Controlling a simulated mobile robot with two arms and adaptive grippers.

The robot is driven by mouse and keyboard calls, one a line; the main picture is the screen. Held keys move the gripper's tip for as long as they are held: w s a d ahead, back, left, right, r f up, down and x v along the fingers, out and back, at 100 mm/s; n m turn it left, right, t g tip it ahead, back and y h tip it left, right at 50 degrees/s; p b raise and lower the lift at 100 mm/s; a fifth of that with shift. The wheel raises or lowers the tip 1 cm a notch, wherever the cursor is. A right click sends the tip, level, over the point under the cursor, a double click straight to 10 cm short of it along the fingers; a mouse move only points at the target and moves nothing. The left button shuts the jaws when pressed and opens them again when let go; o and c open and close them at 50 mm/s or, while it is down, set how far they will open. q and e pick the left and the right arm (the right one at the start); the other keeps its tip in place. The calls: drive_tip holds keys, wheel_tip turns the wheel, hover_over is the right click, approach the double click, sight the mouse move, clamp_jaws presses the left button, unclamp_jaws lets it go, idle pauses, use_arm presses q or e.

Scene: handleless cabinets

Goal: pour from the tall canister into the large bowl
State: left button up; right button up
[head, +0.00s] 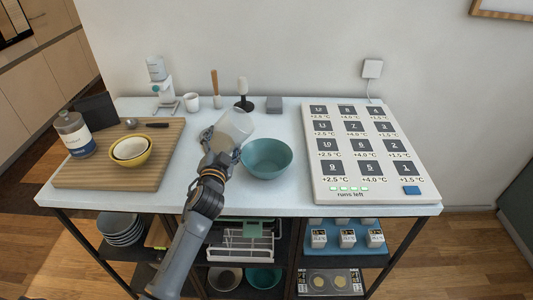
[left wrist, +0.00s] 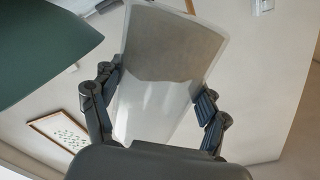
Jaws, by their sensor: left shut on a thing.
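A pale, translucent tall canister (head: 235,123) is held tilted above the counter, its upper end leaning right, behind and left of the large teal bowl (head: 267,160). My left gripper (head: 220,140) is shut around it. In the left wrist view, the fingers grip the canister (left wrist: 165,75) on both sides; its far part looks grey and its near part whitish. The bowl (left wrist: 45,45) shows there as a dark green shape at upper left, apart from the canister. I see no stream between them and no contents in the bowl. My right gripper is out of view.
A wooden board (head: 150,170) at left carries a yellow bowl (head: 131,152) and a labelled jar (head: 74,134). A white mug (head: 192,102) and a grey box (head: 273,104) stand at the back. A large panel (head: 365,155) fills the right side. The front strip of counter is clear.

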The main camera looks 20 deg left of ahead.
use_arm(q)
drive_tip(key=shift+r+m+p, duration=0.4)
drive_tip(key=shift+r+m, duration=0.2)
drive_tip(key=shift+r, duration=0.15)
drive_tip(key=shift+s+a+f+m, duration=0.1)
drive_tip(key=shift+f+m, duration=0.1)
drive_tip(key=shift+m, duration=0.7)
drive_tip(key=shift+f+m, duration=0.3)
drive_tip(key=shift+f, duration=0.2)
drive_tip(key=shift+a, duration=0.1)
drive_tip(key=shift+f, duration=0.1)
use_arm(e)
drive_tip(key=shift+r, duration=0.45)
use_arm(q)
drive_tip(key=shift+f+m+b, duration=0.15)
drive_tip(key=shift+m+b, duration=0.2)
drive_tip(key=shift+m, duration=0.05)
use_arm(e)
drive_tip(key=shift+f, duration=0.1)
use_arm(q)
drive_tip(key=shift+f, duration=0.15)
drive_tip(key=shift+m, duration=0.4)
